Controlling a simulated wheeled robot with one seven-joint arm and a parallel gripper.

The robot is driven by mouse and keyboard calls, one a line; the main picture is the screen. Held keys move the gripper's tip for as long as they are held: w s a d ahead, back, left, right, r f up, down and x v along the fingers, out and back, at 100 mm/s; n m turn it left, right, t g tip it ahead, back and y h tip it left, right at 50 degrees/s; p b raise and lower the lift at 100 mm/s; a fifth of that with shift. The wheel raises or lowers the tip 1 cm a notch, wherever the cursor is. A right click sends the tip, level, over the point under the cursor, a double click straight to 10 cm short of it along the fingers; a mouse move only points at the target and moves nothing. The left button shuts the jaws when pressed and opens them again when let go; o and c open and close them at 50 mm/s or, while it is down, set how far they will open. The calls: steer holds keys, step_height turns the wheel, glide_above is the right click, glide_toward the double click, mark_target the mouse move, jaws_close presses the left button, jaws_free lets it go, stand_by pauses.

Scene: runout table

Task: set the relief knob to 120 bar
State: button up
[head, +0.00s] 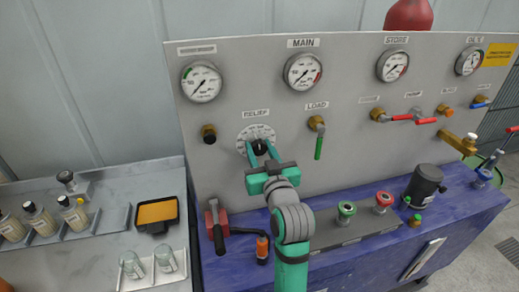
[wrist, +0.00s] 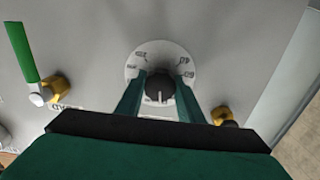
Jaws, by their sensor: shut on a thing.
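The relief knob (head: 259,148) is a dark round knob on a pale printed dial (head: 262,132), below the RELIEF label on the grey panel. My gripper (head: 259,150) reaches the panel with its two green fingers on either side of the knob, shut on it. In the wrist view the knob (wrist: 160,89) sits between the fingertips, and a light pointer mark shows on its face. The dial (wrist: 146,60) has markings around it, too small to read surely; the fingers hide part of it.
The green-handled LOAD valve (head: 318,140) is just right of the dial, and a brass fitting with a dark cap (head: 209,134) is left. Gauges (head: 303,71) line the panel above. A red-based lever (head: 216,222) and an orange-gripped handle (head: 262,248) stand below on the blue bench.

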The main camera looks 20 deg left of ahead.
steer(key=shift+f+n, duration=0.1)
steer(key=shift+n, duration=0.5)
steer(key=o, duration=1.1)
steer(key=shift+c, duration=0.2)
steer(key=v, duration=1.1)
steer(key=shift+w, duration=0.15)
